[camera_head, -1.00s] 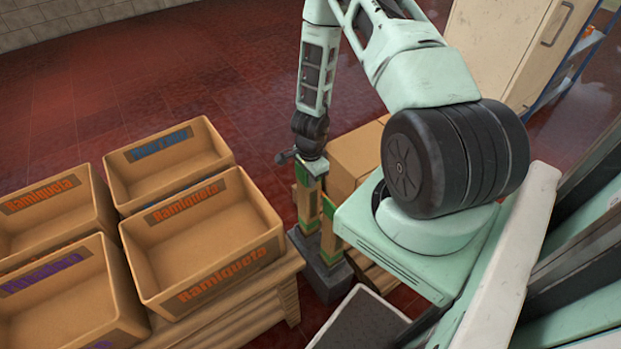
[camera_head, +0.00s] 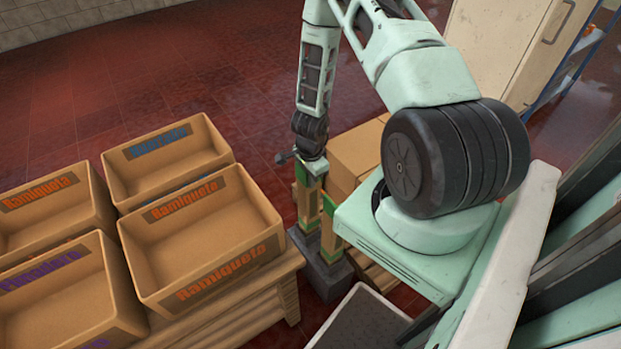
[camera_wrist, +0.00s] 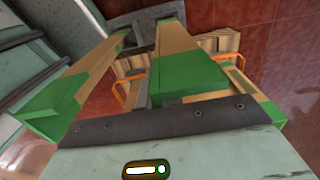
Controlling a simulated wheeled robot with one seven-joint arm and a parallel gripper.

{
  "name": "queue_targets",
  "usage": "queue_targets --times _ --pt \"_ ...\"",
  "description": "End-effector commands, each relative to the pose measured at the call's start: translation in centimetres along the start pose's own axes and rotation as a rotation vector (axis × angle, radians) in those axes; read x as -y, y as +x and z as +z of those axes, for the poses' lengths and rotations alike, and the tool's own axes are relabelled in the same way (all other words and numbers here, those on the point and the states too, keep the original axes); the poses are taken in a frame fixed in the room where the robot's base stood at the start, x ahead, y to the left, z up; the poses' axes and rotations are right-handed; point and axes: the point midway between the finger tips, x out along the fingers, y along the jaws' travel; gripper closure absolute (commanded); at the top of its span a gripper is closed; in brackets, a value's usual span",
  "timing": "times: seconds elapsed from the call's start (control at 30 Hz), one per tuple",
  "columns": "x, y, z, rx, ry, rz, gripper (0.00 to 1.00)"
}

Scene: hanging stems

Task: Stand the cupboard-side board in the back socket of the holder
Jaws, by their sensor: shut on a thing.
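My gripper (camera_head: 311,166) points down and is shut on a wooden board (camera_head: 308,203) with green bands. In the wrist view this held board (camera_wrist: 176,42) runs away from the dark jaw edge, with a green part close to me. A second board (camera_head: 329,232) with a green top stands beside it, to its right and nearer to my base. It shows at left in the wrist view (camera_wrist: 88,68), apart from the held one. Both point down to the grey holder (camera_head: 328,284). I cannot tell whether the held board's lower end is seated in a socket.
Several open cardboard-coloured crates (camera_head: 205,235) stand on a wooden pallet (camera_head: 285,290) left of the holder. A brown box (camera_head: 357,155) is close behind the boards. A grey-lined tray (camera_head: 360,325) lies in front. A beige cupboard (camera_head: 510,45) stands at the upper right. Red floor at the back left is clear.

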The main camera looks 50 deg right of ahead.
Motion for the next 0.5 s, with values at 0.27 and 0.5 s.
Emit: queue_targets --times 0.27,0.5 --pt "0.01 0.10 -0.01 0.000 0.000 0.000 1.00" --pt "0.01 0.09 0.00 0.000 0.000 0.000 0.68"
